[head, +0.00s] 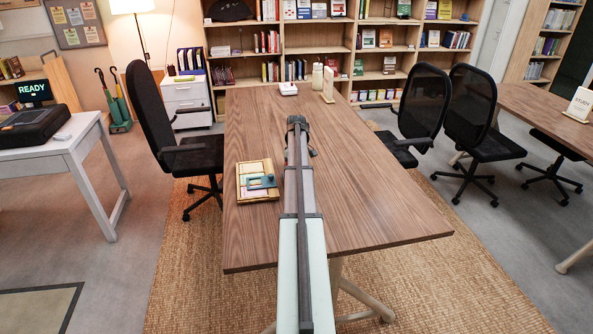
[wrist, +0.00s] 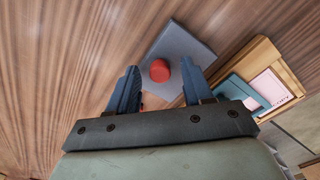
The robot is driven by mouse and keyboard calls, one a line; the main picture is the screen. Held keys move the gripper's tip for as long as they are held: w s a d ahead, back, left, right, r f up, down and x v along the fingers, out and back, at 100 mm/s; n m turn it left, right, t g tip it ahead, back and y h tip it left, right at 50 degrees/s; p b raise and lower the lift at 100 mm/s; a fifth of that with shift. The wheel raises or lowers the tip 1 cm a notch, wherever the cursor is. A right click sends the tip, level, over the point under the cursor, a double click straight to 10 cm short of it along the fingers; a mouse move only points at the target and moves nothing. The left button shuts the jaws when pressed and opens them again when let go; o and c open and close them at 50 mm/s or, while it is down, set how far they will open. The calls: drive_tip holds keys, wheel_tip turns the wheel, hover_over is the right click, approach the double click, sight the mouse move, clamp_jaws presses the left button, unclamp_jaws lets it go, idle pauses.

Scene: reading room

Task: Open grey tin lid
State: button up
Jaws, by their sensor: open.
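The grey tin shows in the wrist view as a square grey top, its lid (wrist: 185,40), with a round red knob (wrist: 160,70) in the middle. It sits on the wooden table (head: 390,210), turned at an angle to my gripper. My gripper (wrist: 160,64) is open, with one dark finger to each side of the knob in the picture. I cannot tell how far the fingertips are above the lid. No contact shows. In the head view my arm hides the tin, and the lid's edges and the tin's sides cannot be made out.
A wooden tray (head: 241,192) with pale cards and a teal object lies left of my arm; the tray also shows in the wrist view (wrist: 268,55). At the table's far end stand a white device (head: 288,89), a pale bottle (head: 317,76) and a sign (head: 328,85). The table's right side is clear.

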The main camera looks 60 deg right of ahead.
clamp_jaws()
idle(0.3)
drive_tip(key=s+d, duration=0.5)
drive_tip(key=shift+s+d, duration=0.1)
drive_tip(key=shift+d, duration=0.1)
unclamp_jaws()
idle(0.4)
wheel_tip(320, 180, up, 14)
idle(0.6)
drive_tip(key=shift+a, duration=0.1)
idle(0.4)
